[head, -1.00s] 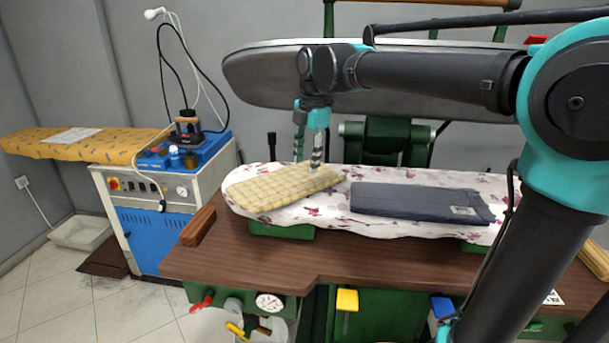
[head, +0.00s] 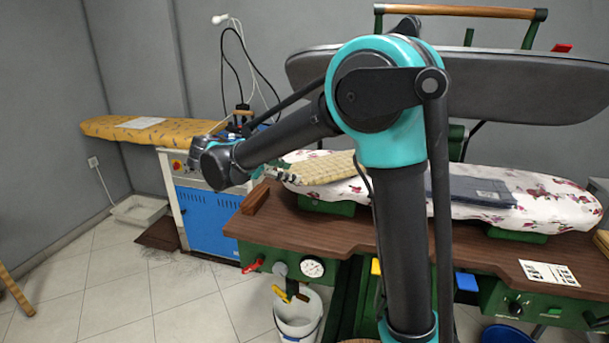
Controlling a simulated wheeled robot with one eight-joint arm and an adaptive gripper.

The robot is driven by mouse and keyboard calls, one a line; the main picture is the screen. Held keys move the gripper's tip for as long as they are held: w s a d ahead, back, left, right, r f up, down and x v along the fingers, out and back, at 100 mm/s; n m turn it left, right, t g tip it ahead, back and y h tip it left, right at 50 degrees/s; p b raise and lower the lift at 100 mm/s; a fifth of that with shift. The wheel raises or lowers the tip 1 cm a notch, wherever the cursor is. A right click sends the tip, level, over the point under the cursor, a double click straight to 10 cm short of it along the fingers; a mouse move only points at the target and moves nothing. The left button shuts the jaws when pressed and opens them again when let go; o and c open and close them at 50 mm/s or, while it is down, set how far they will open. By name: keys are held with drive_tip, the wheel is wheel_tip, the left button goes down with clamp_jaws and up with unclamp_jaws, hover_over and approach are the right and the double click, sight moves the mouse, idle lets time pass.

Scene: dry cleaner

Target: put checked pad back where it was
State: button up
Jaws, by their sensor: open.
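The checked pad (head: 326,167) is yellow-beige and quilted. It appears to lie on the left part of the floral pressing board (head: 470,210), with its right end hidden behind my arm. My gripper (head: 284,175) is small in view at the pad's left end, pointing right towards it with its jaws open. I cannot tell whether the fingers touch the pad or reach around its edge.
A folded dark blue cloth (head: 468,188) lies on the floral board right of my arm. The grey upper press plate (head: 500,88) hangs above. A yellow-covered ironing board (head: 105,129) and a blue-white steam unit (head: 208,217) stand left. A white bucket (head: 297,318) is below.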

sight(323, 177)
drive_tip(key=shift+t, duration=0.3)
drive_tip(key=x, duration=1)
drive_tip(key=shift+d+f, duration=0.1)
drive_tip(key=shift+d, duration=0.05)
drive_tip(key=shift+x, duration=2.65)
drive_tip(key=shift+s+d, duration=0.1)
drive_tip(key=shift+s, duration=0.05)
drive_tip(key=shift+c, duration=0.3)
clamp_jaws()
